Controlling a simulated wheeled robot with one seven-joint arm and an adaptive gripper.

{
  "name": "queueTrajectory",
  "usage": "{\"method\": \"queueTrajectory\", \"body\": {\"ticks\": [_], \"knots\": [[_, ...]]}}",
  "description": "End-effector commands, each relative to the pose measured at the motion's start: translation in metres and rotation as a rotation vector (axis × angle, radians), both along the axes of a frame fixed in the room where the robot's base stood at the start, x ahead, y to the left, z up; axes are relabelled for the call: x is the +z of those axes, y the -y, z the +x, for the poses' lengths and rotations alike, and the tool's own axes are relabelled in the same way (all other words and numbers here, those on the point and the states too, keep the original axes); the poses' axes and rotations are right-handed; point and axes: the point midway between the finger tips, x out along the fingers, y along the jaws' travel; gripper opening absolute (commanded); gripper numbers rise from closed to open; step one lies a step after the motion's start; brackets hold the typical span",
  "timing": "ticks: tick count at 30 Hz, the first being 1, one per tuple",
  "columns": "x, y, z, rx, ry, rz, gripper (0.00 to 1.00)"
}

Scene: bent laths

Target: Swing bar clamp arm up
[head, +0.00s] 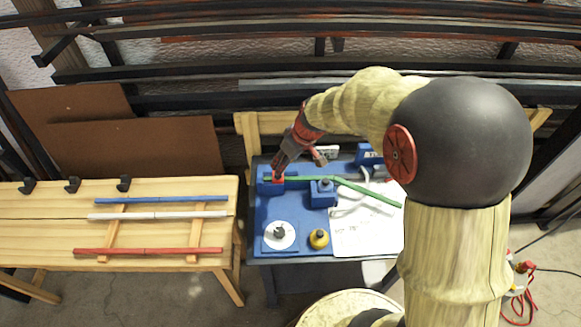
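My gripper (280,168) points down at the left end of the blue bench top (262,215). It is at or just above a small red part (277,180) on a blue fixture, which may be the clamp arm; its angle is too small and too covered to tell. Whether the fingers touch it or are closed is not clear. A green lath (368,192) runs from this fixture past a blue block (323,196) and bends down to the right. A part with a reddish-brown end (319,158) shows just right of the gripper.
A white disc (279,236), a yellow round piece (319,239) and a paper sheet (350,236) are on the bench. A wooden table (60,225) at left carries blue, white and red laths. Metal bar racks (200,75) stand behind. My arm hides the bench's right side.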

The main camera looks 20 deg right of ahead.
Motion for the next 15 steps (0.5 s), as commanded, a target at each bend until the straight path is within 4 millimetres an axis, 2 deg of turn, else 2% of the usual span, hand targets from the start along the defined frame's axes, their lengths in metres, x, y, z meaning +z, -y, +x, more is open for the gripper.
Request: {"method": "queueTrajectory", "body": {"ticks": [7,15], "knots": [[-0.011,-0.001,0.004,0.059,0.014,-0.025,0.37],[-0.05,-0.009,0.017,0.057,0.012,-0.024,0.37]]}}
